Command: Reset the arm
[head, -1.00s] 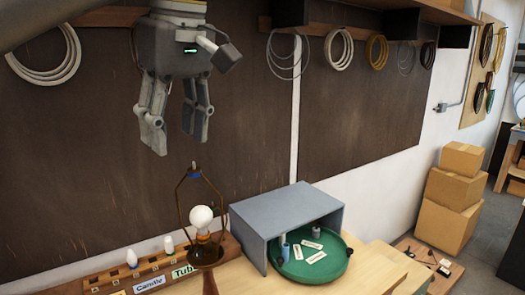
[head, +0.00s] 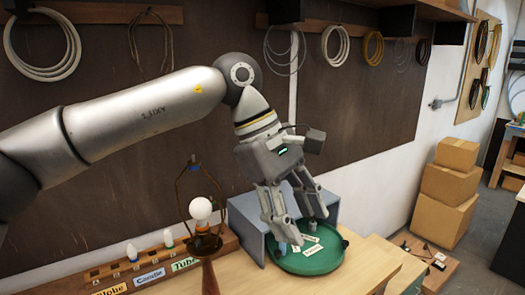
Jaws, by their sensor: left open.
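My left arm (head: 150,108) comes in from the left across the picture. My left gripper (head: 304,233) is open and points down, in front of the grey open-fronted box (head: 243,222) and over the green round tray (head: 322,264). One of its fingers overlaps a small grey-blue cylinder in the tray in this view; I cannot tell whether they touch. The lamp (head: 203,243) with a white bulb (head: 200,208) and a wire harp stands left of the gripper, apart from it. My right gripper is not in view.
White paper labels (head: 308,249) lie in the green tray. A wooden rack (head: 228,240) with small bulbs and Globe, Candle and Tube labels is at lower left. Cable coils (head: 337,45) hang on the dark wall. Cardboard boxes (head: 449,185) are stacked at right.

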